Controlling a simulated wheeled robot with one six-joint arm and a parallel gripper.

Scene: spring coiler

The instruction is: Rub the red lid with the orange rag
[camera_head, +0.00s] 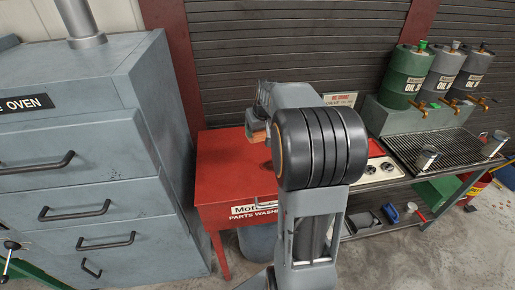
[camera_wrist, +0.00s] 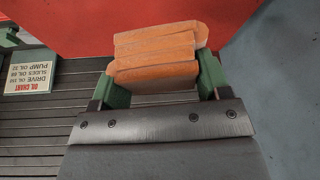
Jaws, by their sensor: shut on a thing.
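The red lid (camera_head: 222,165) is the flat top of the parts washer, left of my arm in the head view. It fills the top of the wrist view as a plain red surface (camera_wrist: 100,25). My gripper (camera_wrist: 156,68) is shut on the folded orange rag (camera_wrist: 155,48), with a green finger on each side. In the head view the rag (camera_head: 258,137) shows as a small orange patch over the lid's back right part, under my wrist. I cannot tell whether the rag touches the lid. My arm hides the lid's right part.
A grey oven cabinet (camera_head: 90,150) stands close on the left. A dark slatted shutter (camera_head: 290,50) rises behind the lid. To the right are a bench with a grate (camera_head: 440,150), oil drums (camera_head: 405,75) and metal cups (camera_head: 427,157). A small oil chart sign (camera_head: 340,99) stands behind my arm.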

